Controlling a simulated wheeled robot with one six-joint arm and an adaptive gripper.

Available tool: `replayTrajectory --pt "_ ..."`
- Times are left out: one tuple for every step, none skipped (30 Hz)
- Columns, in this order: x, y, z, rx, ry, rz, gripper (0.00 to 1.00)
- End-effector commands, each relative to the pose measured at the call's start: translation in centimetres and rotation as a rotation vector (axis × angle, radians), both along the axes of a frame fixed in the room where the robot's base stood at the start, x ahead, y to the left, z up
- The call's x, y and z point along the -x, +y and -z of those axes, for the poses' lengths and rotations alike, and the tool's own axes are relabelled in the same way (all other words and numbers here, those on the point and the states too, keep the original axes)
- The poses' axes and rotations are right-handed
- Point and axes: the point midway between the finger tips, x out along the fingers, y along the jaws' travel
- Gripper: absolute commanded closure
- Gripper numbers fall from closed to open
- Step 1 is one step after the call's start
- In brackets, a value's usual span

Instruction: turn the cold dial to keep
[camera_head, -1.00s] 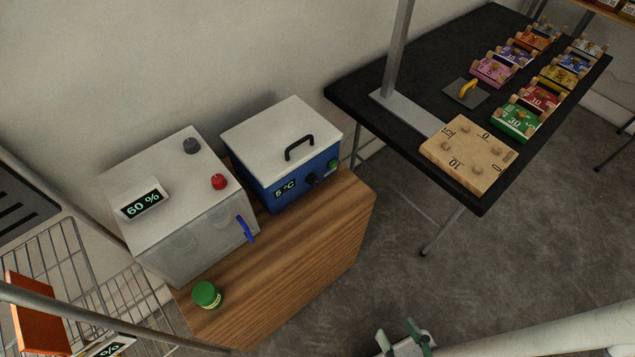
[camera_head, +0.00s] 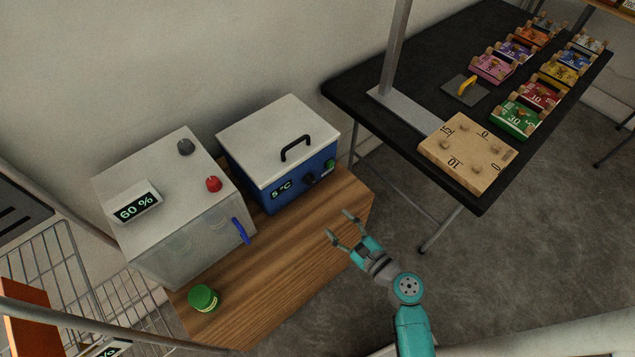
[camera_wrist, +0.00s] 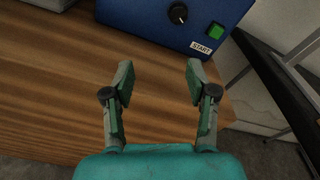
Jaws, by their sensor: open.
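The cold box is blue with a white lid (camera_head: 277,137) and stands on the wooden cabinet. Its display (camera_head: 282,190) reads 5 °C. The black cold dial (camera_head: 310,179) is on its front face, left of a green START button (camera_head: 330,164). In the wrist view the dial (camera_wrist: 178,14) is at the top with a white pointer mark, and the button (camera_wrist: 215,30) is to its right. Its setting labels cannot be read. My gripper (camera_head: 340,222) is open and empty over the cabinet's front edge, apart from the dial. In the wrist view its fingers (camera_wrist: 158,80) point toward the box.
A grey-white chamber (camera_head: 160,200) with a 60 % display, a red knob and a blue handle stands left of the box. A green-lidded jar (camera_head: 203,298) is on the cabinet top (camera_head: 265,265). A black table (camera_head: 360,95) stands at right.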

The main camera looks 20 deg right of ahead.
Motion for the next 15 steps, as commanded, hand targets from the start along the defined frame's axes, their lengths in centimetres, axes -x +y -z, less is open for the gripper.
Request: replayTrajectory --pt "-1.1 -0.5 -0.7 -0.062 -0.016 -0.004 0.43" --pt "-1.5 -0.7 -1.1 -0.095 -0.023 -0.008 0.43" --pt "-2.0 -0.9 -1.5 -0.132 -0.031 -0.014 0.43" --pt "-2.2 -1.0 -1.7 -0.154 -0.035 -0.018 0.43" --pt "-2.4 -1.1 -1.9 -0.17 -0.04 -0.019 0.43" --pt "-2.7 -1.2 -2.1 -0.185 -0.043 -0.022 0.43" --pt "-2.8 -1.2 -2.2 -0.194 -0.044 -0.023 0.43" --pt "-2.9 -1.1 -2.2 -0.2 -0.044 -0.025 0.43" --pt "-3.2 -1.1 -2.2 -0.203 -0.045 -0.026 0.43" --pt "-3.4 -1.0 -2.3 -0.203 -0.045 -0.026 0.43" --pt "-3.7 -0.9 -2.3 -0.202 -0.045 -0.027 0.43" --pt "-4.1 -0.7 -2.3 -0.2 -0.045 -0.027 0.43" --pt "-4.5 -0.6 -2.3 -0.2 -0.045 -0.027 0.43" --pt "-4.9 -0.4 -2.3 -0.199 -0.045 -0.028 0.43" --pt "-5.6 -0.1 -2.3 -0.198 -0.046 -0.029 0.43"
